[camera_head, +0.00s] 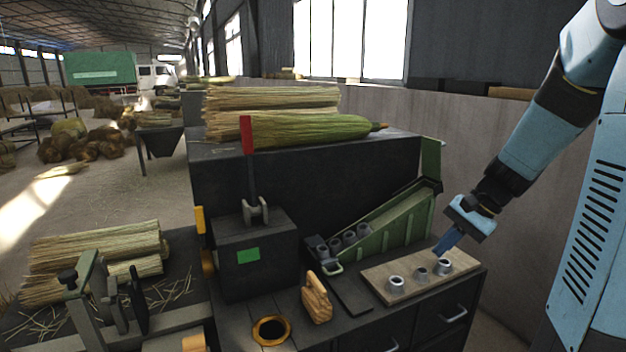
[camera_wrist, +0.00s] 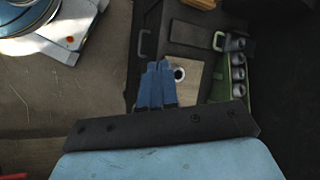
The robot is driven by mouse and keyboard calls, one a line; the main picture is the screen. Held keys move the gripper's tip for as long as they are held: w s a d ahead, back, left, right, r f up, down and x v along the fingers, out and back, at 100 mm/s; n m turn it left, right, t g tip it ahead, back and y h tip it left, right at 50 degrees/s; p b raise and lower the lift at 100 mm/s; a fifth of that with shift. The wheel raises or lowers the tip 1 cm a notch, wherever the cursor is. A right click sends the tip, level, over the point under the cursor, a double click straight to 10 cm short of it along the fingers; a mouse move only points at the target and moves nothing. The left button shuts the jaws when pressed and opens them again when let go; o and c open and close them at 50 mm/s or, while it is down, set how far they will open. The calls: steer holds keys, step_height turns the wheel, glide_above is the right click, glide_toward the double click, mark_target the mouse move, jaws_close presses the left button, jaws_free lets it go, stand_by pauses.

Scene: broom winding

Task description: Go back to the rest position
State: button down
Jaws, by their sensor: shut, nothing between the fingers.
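My gripper (camera_head: 447,243) is at the right in the head view, pointing down just above the right end of a wooden board. Its blue fingers are together and hold nothing. The fingers also show in the wrist view (camera_wrist: 156,86), beside a metal ring on the board.
A green sloped chute (camera_head: 392,225) holding several metal rings stands left of the board. A black box with a red-tipped lever (camera_head: 247,136) and a wooden block (camera_head: 316,299) are farther left. Broom straw bundles (camera_head: 300,128) lie behind. A wall (camera_head: 480,150) stands behind the bench.

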steer(key=s+a+r+n+t+h, duration=0.2)
steer(key=s+r+n+h, duration=0.1)
steer(key=s, duration=0.5)
steer(key=s+a+r+n+t+h, duration=0.2)
steer(key=s+r+n, duration=0.3)
steer(key=s+r, duration=0.3)
steer(key=shift+a+t+h, duration=0.4)
steer(key=shift+a+h, duration=0.1)
steer(key=shift+h, duration=0.1)
